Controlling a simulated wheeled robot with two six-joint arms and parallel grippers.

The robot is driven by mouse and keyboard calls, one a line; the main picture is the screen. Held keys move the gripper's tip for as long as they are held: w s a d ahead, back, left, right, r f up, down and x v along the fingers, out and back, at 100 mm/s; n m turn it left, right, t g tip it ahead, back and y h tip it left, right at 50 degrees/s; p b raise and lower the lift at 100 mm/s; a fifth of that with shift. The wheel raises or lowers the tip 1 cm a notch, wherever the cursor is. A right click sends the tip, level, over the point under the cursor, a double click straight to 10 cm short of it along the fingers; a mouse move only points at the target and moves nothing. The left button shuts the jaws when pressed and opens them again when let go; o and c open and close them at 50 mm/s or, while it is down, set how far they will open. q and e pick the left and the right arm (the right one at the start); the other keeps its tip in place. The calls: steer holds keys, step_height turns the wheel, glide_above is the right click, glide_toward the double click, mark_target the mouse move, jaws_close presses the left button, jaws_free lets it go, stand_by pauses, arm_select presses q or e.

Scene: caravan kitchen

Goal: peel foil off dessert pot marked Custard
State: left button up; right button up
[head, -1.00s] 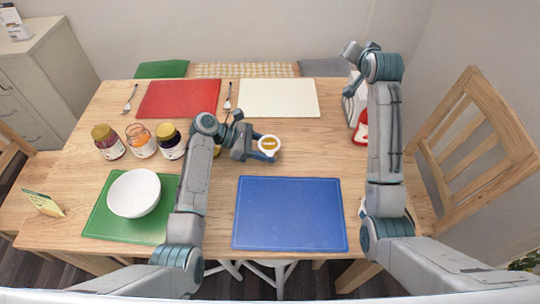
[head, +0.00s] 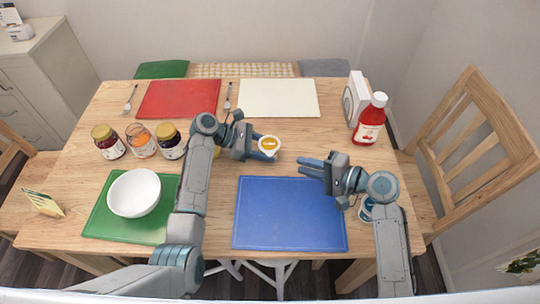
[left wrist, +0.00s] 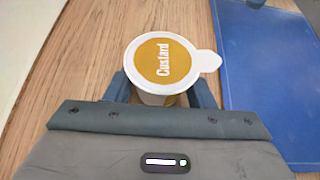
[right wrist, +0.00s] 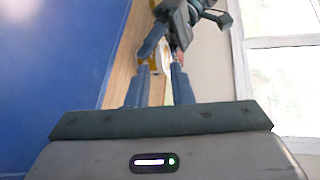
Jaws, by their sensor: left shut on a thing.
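The Custard pot (head: 268,143) is a small white cup with an orange foil lid lettered "Custard" in the left wrist view (left wrist: 163,62). The foil is on the pot, and its pale pull tab (left wrist: 208,60) sticks out towards the blue mat. My left gripper (head: 262,150) is shut around the pot's sides below the rim. The pot looks upright, just beyond the blue mat. My right gripper (head: 312,166) is open and empty, right of the pot and apart from it, with its fingers pointing towards it. The pot is partly hidden in the right wrist view.
A blue mat (head: 290,215) lies clear in front. A ketchup bottle (head: 369,122) and a white box (head: 356,98) stand at right. Several jars (head: 141,141) and a white bowl (head: 134,193) are at left. A yellowish thing (head: 217,148) is mostly hidden behind my left arm.

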steer(key=shift+a, duration=0.15)
steer(key=x, duration=0.9)
steer(key=shift+w+a+f, duration=0.1)
steer(key=shift+w+a, duration=0.1)
steer(key=shift+a, duration=0.1)
steer(key=shift+c, duration=0.3)
jaws_close()
